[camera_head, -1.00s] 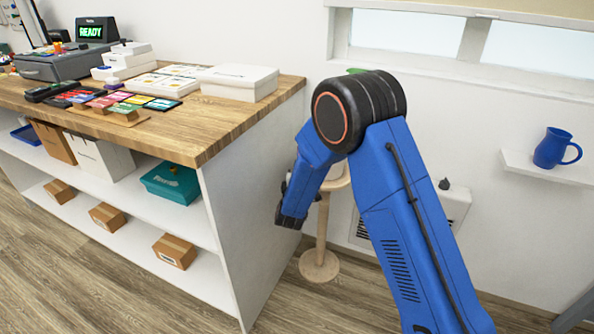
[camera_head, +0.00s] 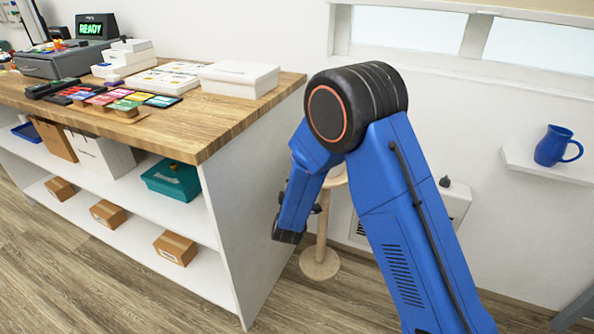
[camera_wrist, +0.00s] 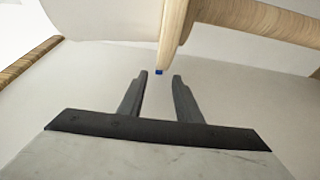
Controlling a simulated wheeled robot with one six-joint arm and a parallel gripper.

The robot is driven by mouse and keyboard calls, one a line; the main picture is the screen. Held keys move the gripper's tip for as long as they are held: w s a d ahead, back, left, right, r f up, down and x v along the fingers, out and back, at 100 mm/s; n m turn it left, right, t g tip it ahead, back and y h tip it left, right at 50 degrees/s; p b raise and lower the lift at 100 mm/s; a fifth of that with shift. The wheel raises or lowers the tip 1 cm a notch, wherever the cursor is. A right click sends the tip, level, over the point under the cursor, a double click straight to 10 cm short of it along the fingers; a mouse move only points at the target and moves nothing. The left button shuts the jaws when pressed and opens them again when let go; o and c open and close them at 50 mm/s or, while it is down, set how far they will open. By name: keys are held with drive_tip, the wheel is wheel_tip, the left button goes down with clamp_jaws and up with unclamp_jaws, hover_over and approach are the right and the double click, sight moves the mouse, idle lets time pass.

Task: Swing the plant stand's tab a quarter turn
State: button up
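The plant stand (camera_head: 320,262) is pale wood, with a round base on the floor and an upright post. Its top is mostly hidden behind my blue arm in the head view. In the wrist view a pale wooden tab (camera_wrist: 176,35) points down from the stand's wood and ends in a small blue tip (camera_wrist: 159,72). My gripper (camera_wrist: 160,76) is open and empty. Its two dark fingers point toward the tab, and the blue tip appears in the gap between the fingertips. I cannot tell whether it is in depth between them. No contact shows.
A wooden-topped counter (camera_head: 225,125) with shelves stands left of the plant stand, its end panel close to my wrist. A white wall unit (camera_head: 455,205) is behind my arm.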

drive_tip(key=s, duration=1)
drive_tip(key=shift+s, duration=0.25)
drive_tip(key=s+d+r+m+g+y, duration=0.2)
drive_tip(key=d+r+m+g, duration=0.2)
drive_tip(key=d+r, duration=0.35)
drive_tip(key=s+d+r+m+g+y, duration=0.25)
drive_tip(key=d+r+m, duration=0.25)
drive_tip(key=d+r, duration=0.25)
drive_tip(key=s+d+r+m+g+h, duration=0.1)
drive_tip(key=s+d+m+g, duration=0.1)
drive_tip(key=s+d, duration=0.5)
drive_tip(key=s+d+m+g+h, duration=0.1)
drive_tip(key=s+d+m, duration=0.3)
drive_tip(key=s, duration=1)
drive_tip(key=s+d+r+m+g+h, duration=0.1)
drive_tip(key=s+d+m+g+h, duration=0.1)
drive_tip(key=s+d, duration=0.8)
drive_tip(key=shift+s+r+m+g, duration=0.3)
drive_tip(key=shift+m+g, duration=0.1)
drive_tip(key=shift+g, duration=0.45)
